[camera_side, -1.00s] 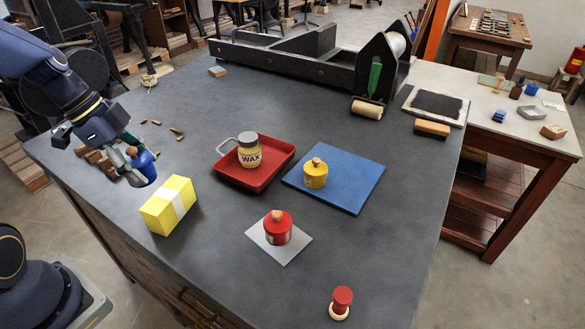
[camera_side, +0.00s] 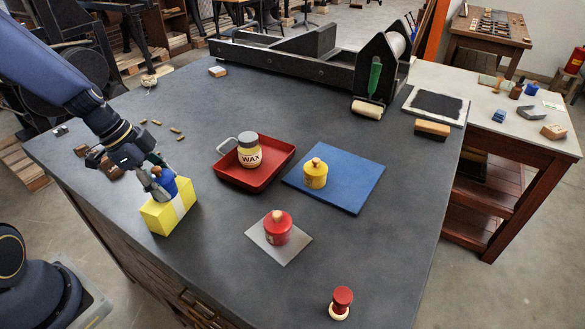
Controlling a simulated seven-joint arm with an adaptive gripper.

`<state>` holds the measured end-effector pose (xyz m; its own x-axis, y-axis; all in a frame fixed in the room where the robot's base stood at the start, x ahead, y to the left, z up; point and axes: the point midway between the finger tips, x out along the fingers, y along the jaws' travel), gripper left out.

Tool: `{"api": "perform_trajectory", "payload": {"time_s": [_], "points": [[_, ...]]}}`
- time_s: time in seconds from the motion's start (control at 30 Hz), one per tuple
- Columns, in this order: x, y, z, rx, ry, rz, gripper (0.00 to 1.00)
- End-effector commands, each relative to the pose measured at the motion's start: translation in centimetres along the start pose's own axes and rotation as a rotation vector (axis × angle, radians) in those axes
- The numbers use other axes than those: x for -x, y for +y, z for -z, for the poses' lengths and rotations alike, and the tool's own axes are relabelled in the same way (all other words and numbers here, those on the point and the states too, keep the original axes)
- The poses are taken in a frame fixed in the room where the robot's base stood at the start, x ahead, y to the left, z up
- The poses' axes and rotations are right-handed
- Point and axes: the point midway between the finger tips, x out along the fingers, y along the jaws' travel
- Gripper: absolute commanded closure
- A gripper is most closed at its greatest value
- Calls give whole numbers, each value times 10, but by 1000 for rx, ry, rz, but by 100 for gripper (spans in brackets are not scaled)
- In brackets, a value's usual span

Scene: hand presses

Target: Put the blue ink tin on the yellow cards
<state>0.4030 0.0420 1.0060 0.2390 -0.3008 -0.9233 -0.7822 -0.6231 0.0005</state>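The blue ink tin (camera_side: 168,182) is in my gripper (camera_side: 161,184), whose fingers are shut on it. The tin is at the top of the yellow cards (camera_side: 156,219), over their back part in this view. I cannot tell whether its base touches them, and my fingers hide part of it. The yellow cards form a block with a pale band around it, near the left front of the dark table.
A red tray (camera_side: 250,184) holds a wax jar (camera_side: 249,150). A yellow tin (camera_side: 315,174) stands on a blue sheet (camera_side: 349,181). A red tin (camera_side: 277,229) stands on a grey card (camera_side: 288,254). A red-topped stamp (camera_side: 342,301) stands at the front.

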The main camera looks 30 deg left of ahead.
Motion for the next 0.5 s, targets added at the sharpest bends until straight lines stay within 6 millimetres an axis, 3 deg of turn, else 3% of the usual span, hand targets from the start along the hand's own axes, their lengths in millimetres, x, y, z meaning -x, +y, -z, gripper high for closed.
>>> {"api": "perform_trajectory", "payload": {"time_s": [0.23, 0.5], "points": [[0, 0, 0, -1, 0, -1, 18], [0, 0, 0, -1, -1, 0, 18]]}}
